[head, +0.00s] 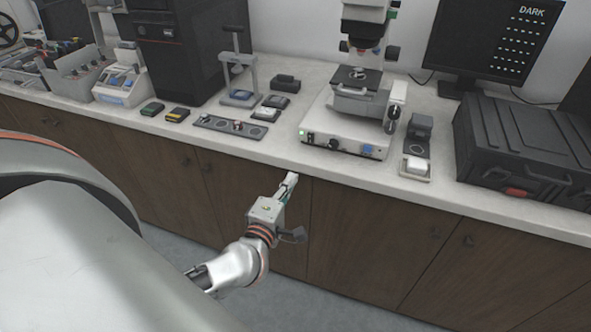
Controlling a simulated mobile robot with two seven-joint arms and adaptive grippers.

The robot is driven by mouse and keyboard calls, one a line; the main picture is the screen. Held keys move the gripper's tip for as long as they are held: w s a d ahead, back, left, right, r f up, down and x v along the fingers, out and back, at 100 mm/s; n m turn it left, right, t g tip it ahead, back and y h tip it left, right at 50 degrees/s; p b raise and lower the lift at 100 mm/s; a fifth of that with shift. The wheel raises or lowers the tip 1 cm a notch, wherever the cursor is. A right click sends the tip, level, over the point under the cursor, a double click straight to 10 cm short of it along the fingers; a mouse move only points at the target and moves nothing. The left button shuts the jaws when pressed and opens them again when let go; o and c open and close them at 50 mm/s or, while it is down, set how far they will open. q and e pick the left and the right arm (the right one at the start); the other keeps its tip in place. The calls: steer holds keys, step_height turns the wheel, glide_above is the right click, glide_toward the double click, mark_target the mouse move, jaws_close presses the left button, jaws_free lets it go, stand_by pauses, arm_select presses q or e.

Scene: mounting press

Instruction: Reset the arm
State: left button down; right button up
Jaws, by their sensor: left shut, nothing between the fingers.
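My left arm comes in from the left, with a large silver and dark shell close to the camera. My left gripper (290,180) is shut and empty. It sits in front of the wooden cabinet doors, with its tip just below the front edge of the white bench top (225,141). It appears apart from everything on the bench. My right gripper is not in this view.
On the bench stand a mounting press (239,75), a microscope (345,125), a dark tower case (178,50), a monitor (492,45) and a black hard case (525,150). A small plate with knobs (230,126) lies near the front edge. Grey floor below is clear.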

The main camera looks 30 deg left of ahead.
arm_select(q)
steer(key=shift+s+d, duration=0.1)
steer(key=shift+s, duration=0.3)
steer(key=shift+d, duration=0.1)
steer(key=s+d+f+m+t+h, duration=0.1)
steer(key=s+d+f+m+h, duration=0.1)
steer(key=d+m+h, duration=0.35)
steer(key=s+d+f+m+h, duration=0.25)
steer(key=d+m, duration=0.35)
steer(key=m, duration=0.4)
steer(key=s+f+m+g, duration=0.3)
steer(key=s+f+m, duration=0.2)
steer(key=f, duration=0.4)
steer(key=s+d+f+m+g+y, duration=0.1)
steer(key=s+f+m+g, duration=0.3)
steer(key=f, duration=0.5)
steer(key=shift+s+d+f+m, duration=0.2)
steer(key=shift+s+m, duration=0.15)
steer(key=shift+s, duration=0.55)
